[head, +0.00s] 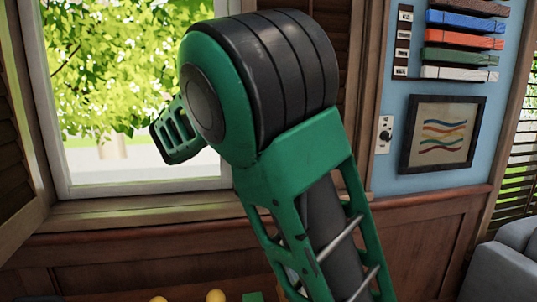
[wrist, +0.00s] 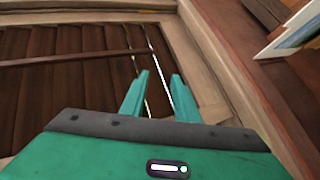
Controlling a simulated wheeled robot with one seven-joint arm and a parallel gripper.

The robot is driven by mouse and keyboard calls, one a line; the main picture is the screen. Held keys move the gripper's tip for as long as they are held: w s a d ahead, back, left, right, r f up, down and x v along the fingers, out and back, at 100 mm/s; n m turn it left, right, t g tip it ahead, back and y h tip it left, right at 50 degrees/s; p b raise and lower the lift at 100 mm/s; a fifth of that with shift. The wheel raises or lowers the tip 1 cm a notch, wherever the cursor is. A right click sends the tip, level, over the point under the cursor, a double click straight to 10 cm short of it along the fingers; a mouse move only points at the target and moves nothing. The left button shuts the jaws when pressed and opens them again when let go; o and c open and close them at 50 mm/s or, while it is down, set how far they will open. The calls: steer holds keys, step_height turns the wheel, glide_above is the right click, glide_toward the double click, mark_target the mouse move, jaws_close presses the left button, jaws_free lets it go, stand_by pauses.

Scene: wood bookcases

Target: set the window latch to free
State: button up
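The window (head: 150,187) has a white frame and stands at the left in the head view, with a leafy tree outside. I cannot make out its latch in either view. My arm covers the window's right side in the head view, and my gripper is hidden there. In the wrist view my gripper (wrist: 160,75) shows two green fingers with a gap between them and nothing held. They point toward a dark slatted shutter (wrist: 60,80) with a light wood frame. I cannot tell whether the fingers touch it.
A wooden shutter (head: 22,130) stands at the window's left. On the blue wall are a knob plate (head: 385,134), a framed picture (head: 442,134) and several coloured bars (head: 463,42). A grey sofa (head: 503,272) is at lower right. Small yellow round things (head: 215,296) show at the bottom edge.

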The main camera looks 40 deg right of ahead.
steer(key=shift+s+d+f, duration=0.1)
steer(key=shift+d+f, duration=0.05)
steer(key=shift+f, duration=0.05)
steer(key=shift+d+r, duration=0.1)
steer(key=shift+r, duration=0.05)
jaws_close()
steer(key=w+r+n+t+h, duration=0.4)
steer(key=r+n+t+h, duration=0.25)
steer(key=n, duration=0.25)
steer(key=w+a+r+n+t+y, duration=0.2)
steer(key=w+a+n+t+y, duration=0.3)
steer(key=a+n+t+y, duration=0.95)
steer(key=w+d+r+n+g+h, duration=0.2)
steer(key=w+d+r+n+h, duration=0.2)
steer(key=w+d+r+h, duration=0.2)
steer(key=shift+w+d+r+n, duration=0.35)
steer(key=shift+w+d+r, duration=0.3)
steer(key=shift+w+r, duration=0.75)
